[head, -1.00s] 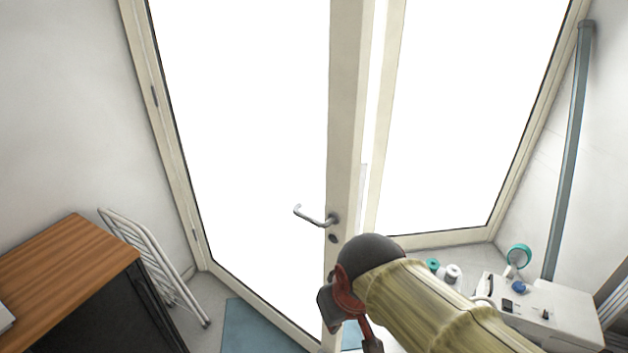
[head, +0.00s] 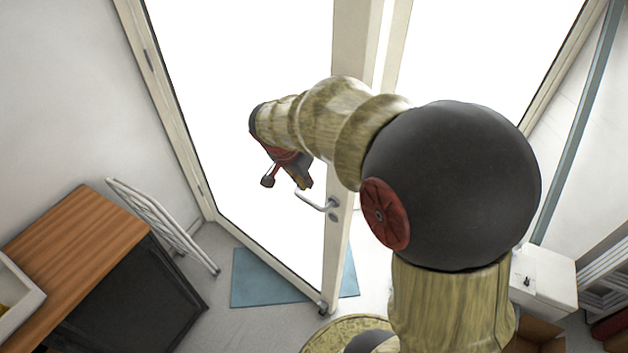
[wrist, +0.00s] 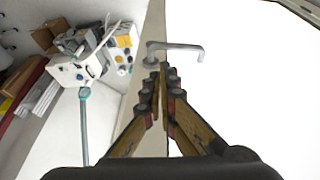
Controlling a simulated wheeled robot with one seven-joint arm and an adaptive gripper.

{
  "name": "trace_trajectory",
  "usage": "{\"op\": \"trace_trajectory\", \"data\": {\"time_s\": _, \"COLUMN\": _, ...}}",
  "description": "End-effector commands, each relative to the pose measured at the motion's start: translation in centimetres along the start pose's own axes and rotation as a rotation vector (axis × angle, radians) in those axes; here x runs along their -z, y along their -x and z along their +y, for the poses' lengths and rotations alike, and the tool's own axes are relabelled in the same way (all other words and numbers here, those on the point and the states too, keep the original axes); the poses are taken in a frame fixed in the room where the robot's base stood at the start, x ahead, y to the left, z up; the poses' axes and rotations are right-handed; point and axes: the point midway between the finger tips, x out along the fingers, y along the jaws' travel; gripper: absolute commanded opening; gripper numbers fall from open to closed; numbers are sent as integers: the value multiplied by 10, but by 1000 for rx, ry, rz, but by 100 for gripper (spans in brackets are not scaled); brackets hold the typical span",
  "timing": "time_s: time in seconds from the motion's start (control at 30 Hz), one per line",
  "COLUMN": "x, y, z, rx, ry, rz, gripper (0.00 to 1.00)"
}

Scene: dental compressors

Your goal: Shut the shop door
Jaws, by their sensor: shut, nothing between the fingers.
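The shop door (head: 341,240) is a pale-framed glass door. It stands ajar, swung into the room, with a gap between its free edge and the fixed frame at the right. Its lever handle (head: 318,202) is silver and sits near that free edge. My gripper (head: 287,184) is in front of the door glass, just above and left of the handle in the head view. In the wrist view my gripper (wrist: 165,68) has its fingers together and empty, with the handle (wrist: 176,50) just beyond the fingertips. Whether they touch cannot be told.
A blue mat (head: 262,278) lies under the door. A wood-topped cabinet (head: 75,250) and a folded white rack (head: 165,225) stand at the left. A white unit (head: 543,282) stands at the right. The wrist view shows cluttered equipment (wrist: 90,60) at the left.

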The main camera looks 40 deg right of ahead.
Motion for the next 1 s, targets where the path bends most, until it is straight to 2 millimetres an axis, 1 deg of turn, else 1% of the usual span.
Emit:
{"op": "trace_trajectory", "data": {"time_s": 0.1, "x": 0, "y": -1, "z": 1, "rx": -1, "ry": -79, "rz": 0, "gripper": 0}}
{"op": "trace_trajectory", "data": {"time_s": 0.27, "x": -1, "y": -9, "z": 1, "rx": -3, "ry": -104, "rz": -1, "gripper": 0}}
{"op": "trace_trajectory", "data": {"time_s": 0.37, "x": -1, "y": -23, "z": 2, "rx": -5, "ry": -102, "rz": -2, "gripper": 0}}
{"op": "trace_trajectory", "data": {"time_s": 0.7, "x": -1, "y": -89, "z": 2, "rx": -6, "ry": -101, "rz": -3, "gripper": 0}}
{"op": "trace_trajectory", "data": {"time_s": 0.77, "x": -1, "y": -99, "z": 2, "rx": -4, "ry": -101, "rz": -3, "gripper": 0}}
{"op": "trace_trajectory", "data": {"time_s": 0.8, "x": 2, "y": -104, "z": 2, "rx": -3, "ry": -102, "rz": -2, "gripper": 0}}
{"op": "trace_trajectory", "data": {"time_s": 0.9, "x": 18, "y": -107, "z": 3, "rx": -2, "ry": -104, "rz": -1, "gripper": 0}}
{"op": "trace_trajectory", "data": {"time_s": 1.0, "x": 28, "y": -111, "z": 4, "rx": -2, "ry": -104, "rz": -1, "gripper": 0}}
